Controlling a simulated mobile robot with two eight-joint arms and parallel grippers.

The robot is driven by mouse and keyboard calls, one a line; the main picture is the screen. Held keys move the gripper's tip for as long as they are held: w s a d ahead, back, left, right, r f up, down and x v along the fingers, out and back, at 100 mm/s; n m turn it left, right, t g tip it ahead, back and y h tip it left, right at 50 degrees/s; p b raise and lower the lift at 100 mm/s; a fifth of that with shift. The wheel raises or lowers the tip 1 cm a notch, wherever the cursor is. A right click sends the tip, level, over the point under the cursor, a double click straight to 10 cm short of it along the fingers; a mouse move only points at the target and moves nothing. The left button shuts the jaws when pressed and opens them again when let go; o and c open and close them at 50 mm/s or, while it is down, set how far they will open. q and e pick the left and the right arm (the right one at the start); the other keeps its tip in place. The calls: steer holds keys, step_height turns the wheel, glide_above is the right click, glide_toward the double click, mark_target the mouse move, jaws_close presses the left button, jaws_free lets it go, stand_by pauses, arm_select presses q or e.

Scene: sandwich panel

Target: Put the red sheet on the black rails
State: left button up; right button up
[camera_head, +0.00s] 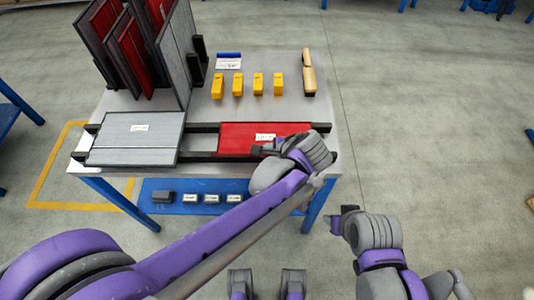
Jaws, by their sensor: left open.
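The red sheet (237,133) with a white label lies flat on the right part of the black rails (203,156), beside a grey panel. My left gripper (261,149) is open at the sheet's front edge, near the label. The wrist hides the sheet's right front part, and whether the fingers touch the sheet I cannot tell. My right gripper (340,217) is off the table to the right, low over the floor, away from the sheet. Its jaws are too small to read.
The grey panel (128,149) covers the left part of the rails. A rack of upright red and grey panels (174,48) stands at the back left. Several yellow blocks (238,84), a wood-handled brush (308,80) and a blue-topped card (228,62) lie behind the rails.

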arm_select(q)
steer(key=shift+r, duration=0.1)
steer(key=p+v, duration=0.1)
steer(key=v, duration=1.1)
steer(key=shift+p, duration=0.3)
steer(key=s+a+f+n+h, duration=0.1)
steer(key=s+a+f+n, duration=0.2)
steer(key=a, duration=0.4)
steer(key=s+a+f+n+h, duration=0.2)
steer(key=s+a+f+n, duration=0.1)
steer(key=a+n, duration=0.4)
steer(key=s+a+f+n+h, duration=0.1)
steer(key=s+a+f+n, duration=0.3)
steer(key=a, duration=0.4)
steer(key=s+n, duration=0.1)
steer(key=n, duration=0.1)
steer(key=shift+s+n+g+h, duration=0.3)
steer(key=shift+s+n+g, duration=0.05)
steer(key=shift+n+g, duration=0.05)
